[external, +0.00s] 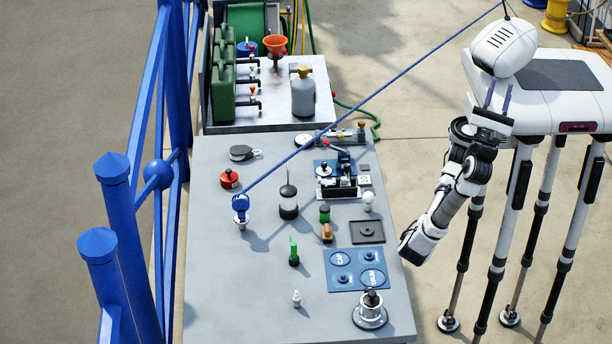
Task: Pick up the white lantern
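A lantern (289,204) with a black cap, pale whitish middle, dark base and thin upright handle stands upright near the middle of the grey table (215,285). It looks like the white lantern. My gripper (408,257) is at the lower end of my arm, at the table's right edge, well apart from the lantern. Its fingers are too small and turned away to show whether they are open. I see nothing held in it.
A blue line rises from a blue fitting (241,207) left of the lantern toward upper right. A green-capped item (324,213), a winch-like fitting (370,311), a blue panel (355,270) and a small white bulb (368,200) stand on the table. Blue railings (120,215) line its left side.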

